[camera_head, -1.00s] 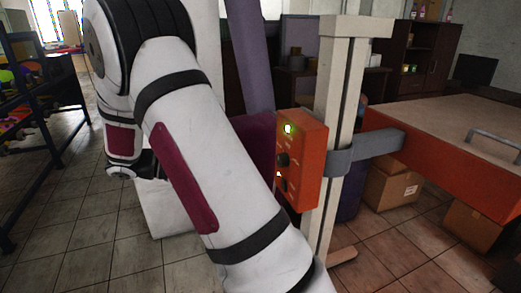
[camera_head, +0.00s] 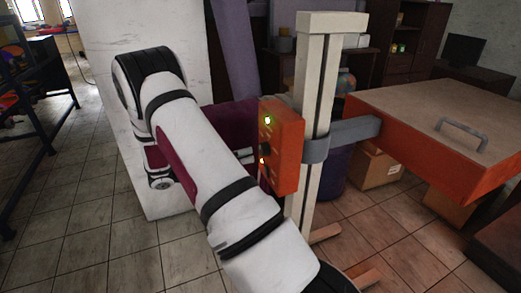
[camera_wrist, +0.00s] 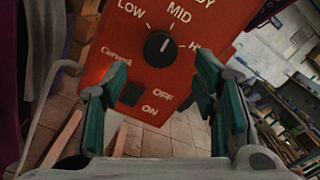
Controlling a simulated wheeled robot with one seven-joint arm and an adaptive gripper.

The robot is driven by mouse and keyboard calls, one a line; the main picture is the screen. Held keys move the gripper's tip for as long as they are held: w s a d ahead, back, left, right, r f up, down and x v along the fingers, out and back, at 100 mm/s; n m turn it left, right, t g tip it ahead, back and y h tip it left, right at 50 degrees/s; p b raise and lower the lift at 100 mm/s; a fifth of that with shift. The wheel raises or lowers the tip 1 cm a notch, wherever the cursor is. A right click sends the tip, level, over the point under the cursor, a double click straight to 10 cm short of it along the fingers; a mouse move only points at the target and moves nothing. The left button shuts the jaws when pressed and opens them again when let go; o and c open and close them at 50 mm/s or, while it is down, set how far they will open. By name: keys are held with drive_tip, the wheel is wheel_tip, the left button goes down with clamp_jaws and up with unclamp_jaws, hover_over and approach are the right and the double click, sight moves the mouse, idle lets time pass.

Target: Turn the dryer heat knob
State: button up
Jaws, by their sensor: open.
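The heat knob (camera_wrist: 159,47) is a round black dial with a white pointer line on the orange control box (camera_wrist: 121,58) in the wrist view. Labels LOW, MID and a partly cut-off HI surround it, and its line points up toward MID. Below it is a black ON/OFF switch (camera_wrist: 131,94). My gripper (camera_wrist: 162,88) is open, with its teal-padded fingers apart. The knob appears between and beyond the fingertips, apart from them. In the head view the control box (camera_head: 283,146) is on a white post, with a lit green light.
The white post (camera_head: 319,110) stands behind the box. An orange dryer head with a grey handle (camera_head: 461,135) extends right on a grey bracket (camera_head: 345,137). Cardboard boxes (camera_head: 378,167) lie beneath it. A dark shelf (camera_head: 28,120) stands at the left. Tiled floor is open at lower left.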

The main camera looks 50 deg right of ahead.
sight(260, 151)
drive_tip(key=p+x, duration=0.1)
drive_tip(key=x, duration=0.5)
drive_tip(key=shift+a, duration=0.1)
drive_tip(key=c, duration=1.2)
